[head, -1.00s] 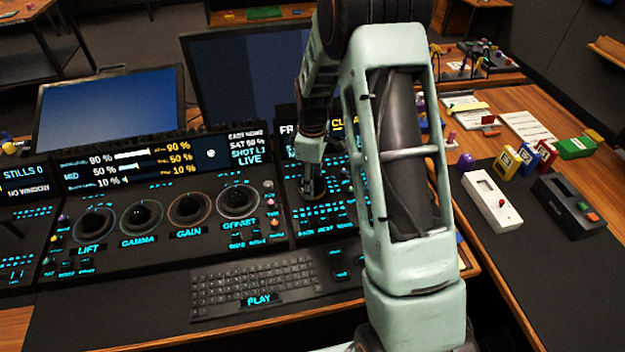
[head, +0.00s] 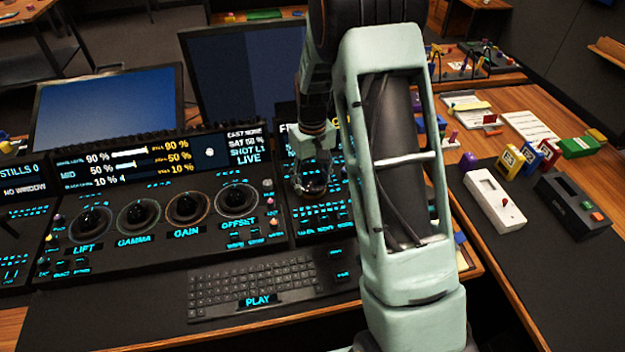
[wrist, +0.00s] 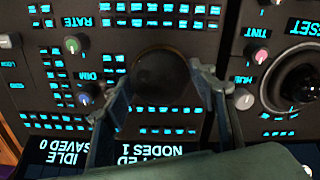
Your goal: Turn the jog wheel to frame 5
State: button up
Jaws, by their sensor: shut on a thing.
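The jog wheel (wrist: 160,72) is a dark round disc on the black panel, in the upper middle of the wrist view. My gripper (wrist: 162,79) has one finger on each side of its rim and is shut on it. In the head view my gripper (head: 312,186) is low over the right-hand panel, and the wheel there is mostly hidden by it.
Lit cyan keys (wrist: 165,110) and small knobs (wrist: 72,45) surround the wheel. A large trackball (wrist: 298,82) lies to the right in the wrist view. In the head view a keyboard (head: 250,285) lies in front, and coloured boxes (head: 528,155) stand right.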

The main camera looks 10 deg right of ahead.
aim_at(312, 183)
jog(key=shift+m, duration=1.2)
jog(key=o, duration=1.2)
jog(key=shift+c, duration=0.2)
notch_tip(312, 183, up, 12)
